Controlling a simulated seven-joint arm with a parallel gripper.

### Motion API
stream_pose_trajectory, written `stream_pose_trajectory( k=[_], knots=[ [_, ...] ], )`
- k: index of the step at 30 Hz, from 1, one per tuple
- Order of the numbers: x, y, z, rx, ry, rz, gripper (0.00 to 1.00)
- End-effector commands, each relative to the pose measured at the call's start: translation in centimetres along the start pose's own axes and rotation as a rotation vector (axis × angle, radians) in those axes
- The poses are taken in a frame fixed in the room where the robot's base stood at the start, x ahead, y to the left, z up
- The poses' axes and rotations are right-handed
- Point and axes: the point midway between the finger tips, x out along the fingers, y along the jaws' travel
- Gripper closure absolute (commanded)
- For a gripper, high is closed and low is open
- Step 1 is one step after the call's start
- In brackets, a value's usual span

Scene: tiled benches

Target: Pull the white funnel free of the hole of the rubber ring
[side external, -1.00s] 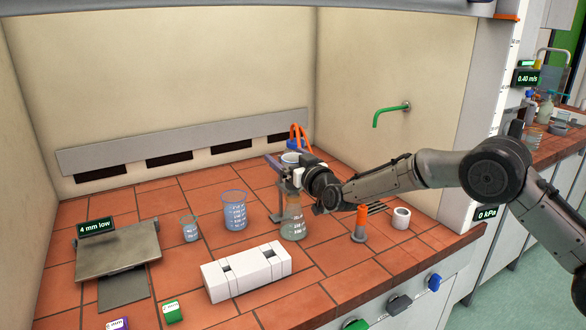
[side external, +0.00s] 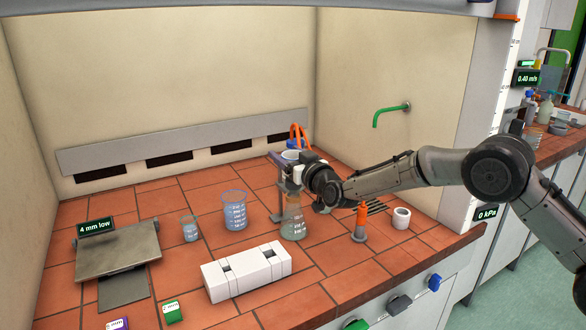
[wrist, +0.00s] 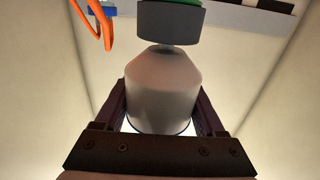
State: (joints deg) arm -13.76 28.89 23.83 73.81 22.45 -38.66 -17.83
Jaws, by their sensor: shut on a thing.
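The white funnel (wrist: 163,88) fills the middle of the wrist view, its wide body between the two dark fingers of my gripper (wrist: 168,100), which is shut on it. The funnel's narrow neck points at the dark grey rubber ring (wrist: 170,24). A short piece of stem shows between the cone and the ring; whether its end is still inside the hole is hidden. In the side view my gripper (side external: 288,163) holds the funnel (side external: 291,154) above a conical flask (side external: 292,220). The ring is hard to make out there.
Two beakers (side external: 235,213) (side external: 190,230) stand left of the flask. A white block (side external: 245,272) lies in front. An orange-topped stand (side external: 360,222) and a white roll (side external: 401,217) are at right. An orange hose (side external: 299,136) hangs behind. Tiles between them are clear.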

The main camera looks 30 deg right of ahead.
Motion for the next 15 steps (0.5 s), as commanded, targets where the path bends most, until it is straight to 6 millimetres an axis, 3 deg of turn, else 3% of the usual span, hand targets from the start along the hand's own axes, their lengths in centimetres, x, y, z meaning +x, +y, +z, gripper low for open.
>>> stream_pose_trajectory(
  k=[15],
  knots=[
    [0.0, 0.0, -2.6, 0.000, 0.004, 0.000, 0.88]
  ],
)
